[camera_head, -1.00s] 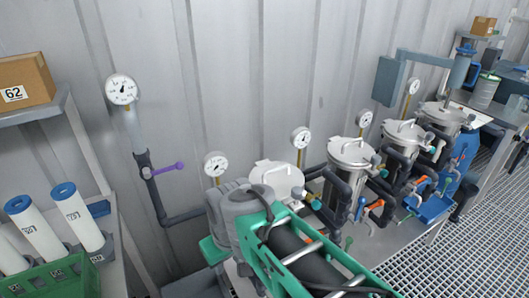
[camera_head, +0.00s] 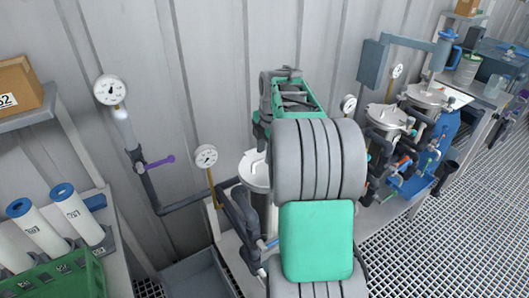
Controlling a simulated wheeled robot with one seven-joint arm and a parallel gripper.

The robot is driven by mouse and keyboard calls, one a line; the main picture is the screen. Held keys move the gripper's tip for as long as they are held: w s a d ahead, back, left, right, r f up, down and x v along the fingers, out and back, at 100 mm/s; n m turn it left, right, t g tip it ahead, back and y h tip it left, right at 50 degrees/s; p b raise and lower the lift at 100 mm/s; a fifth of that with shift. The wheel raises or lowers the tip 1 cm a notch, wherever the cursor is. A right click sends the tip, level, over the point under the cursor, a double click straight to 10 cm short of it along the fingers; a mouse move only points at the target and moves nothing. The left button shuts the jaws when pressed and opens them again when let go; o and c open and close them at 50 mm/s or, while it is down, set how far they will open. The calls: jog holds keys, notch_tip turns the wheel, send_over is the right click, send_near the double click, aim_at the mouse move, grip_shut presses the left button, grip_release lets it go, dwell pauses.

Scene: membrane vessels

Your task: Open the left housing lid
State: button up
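The left housing (camera_head: 262,210) stands left of centre, behind my arm. Its pale lid (camera_head: 254,172) looks seated on top, with its left part showing and its right part hidden by my arm. My arm, with grey ribbed sleeves and green covers, fills the middle of the picture. The fingers of my gripper do not show, so I cannot see whether they touch anything.
Two more steel housings (camera_head: 386,118) stand to the right; anything between is hidden by my arm. A gauge (camera_head: 206,157) and dark pipes are left of the left lid. A purple-handled valve (camera_head: 157,163) and shelf (camera_head: 62,108) are farther left. Grating floor (camera_head: 420,240) is clear.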

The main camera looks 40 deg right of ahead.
jog(key=shift+w+f, duration=0.15)
jog(key=shift+f, duration=0.5)
jog(key=shift+c, duration=0.4)
grip_shut()
dwell(0.5)
